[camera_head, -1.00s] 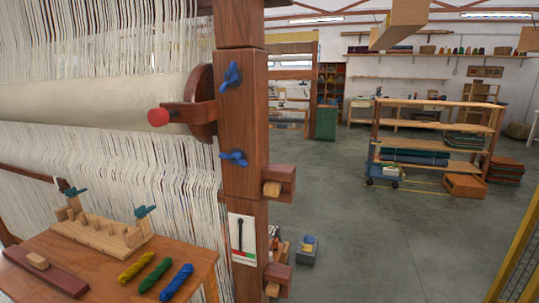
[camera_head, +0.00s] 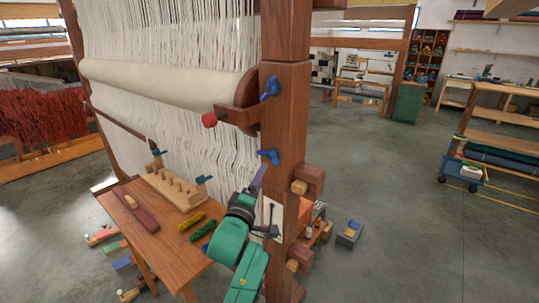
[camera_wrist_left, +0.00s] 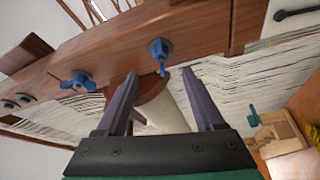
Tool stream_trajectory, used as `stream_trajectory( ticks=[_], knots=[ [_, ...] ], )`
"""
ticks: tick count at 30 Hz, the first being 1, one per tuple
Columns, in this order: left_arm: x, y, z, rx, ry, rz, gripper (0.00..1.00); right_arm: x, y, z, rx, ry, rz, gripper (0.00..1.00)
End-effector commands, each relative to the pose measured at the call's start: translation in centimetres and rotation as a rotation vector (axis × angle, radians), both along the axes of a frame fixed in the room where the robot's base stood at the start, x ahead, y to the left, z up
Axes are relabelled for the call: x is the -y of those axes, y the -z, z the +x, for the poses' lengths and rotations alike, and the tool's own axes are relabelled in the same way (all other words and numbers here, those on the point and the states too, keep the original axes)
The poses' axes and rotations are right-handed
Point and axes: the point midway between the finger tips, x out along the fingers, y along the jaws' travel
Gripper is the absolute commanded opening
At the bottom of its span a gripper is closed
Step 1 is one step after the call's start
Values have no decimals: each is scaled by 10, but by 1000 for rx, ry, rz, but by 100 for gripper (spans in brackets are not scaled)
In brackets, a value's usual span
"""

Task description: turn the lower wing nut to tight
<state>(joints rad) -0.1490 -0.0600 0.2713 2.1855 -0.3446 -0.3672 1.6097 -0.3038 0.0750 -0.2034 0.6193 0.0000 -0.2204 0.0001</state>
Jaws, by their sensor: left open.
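The lower wing nut (camera_head: 269,156) is blue and sits on the face of the loom's wooden post (camera_head: 284,125). The upper wing nut (camera_head: 271,87) is above it, beside the brown wheel. My left gripper (camera_head: 260,172) is just below the lower nut in the head view. In the left wrist view its two purple fingers (camera_wrist_left: 160,76) are spread and empty. The lower nut (camera_wrist_left: 159,50) shows just beyond the gap between their tips, apart from both. The upper nut (camera_wrist_left: 77,82) is further left there. My right gripper is not in view.
A card with a black pointer (camera_head: 272,216) is on the post behind my left arm. A red knob (camera_head: 209,120) sticks out left of the post. A table (camera_head: 150,232) with a peg rack (camera_head: 176,187) and skeins stands left. Floor to the right is mostly clear.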

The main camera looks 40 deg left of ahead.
Motion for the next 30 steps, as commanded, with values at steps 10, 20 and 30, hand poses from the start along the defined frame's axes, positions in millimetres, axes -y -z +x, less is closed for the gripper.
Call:
stream_trajectory(
  ticks=[10,20,30],
  knots=[
    [-33,-12,77,0,0,1,70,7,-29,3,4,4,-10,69],
    [-37,-10,87,-1,0,2,70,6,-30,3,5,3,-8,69],
    [-37,-10,87,-1,1,2,0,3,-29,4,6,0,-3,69]
  ],
)
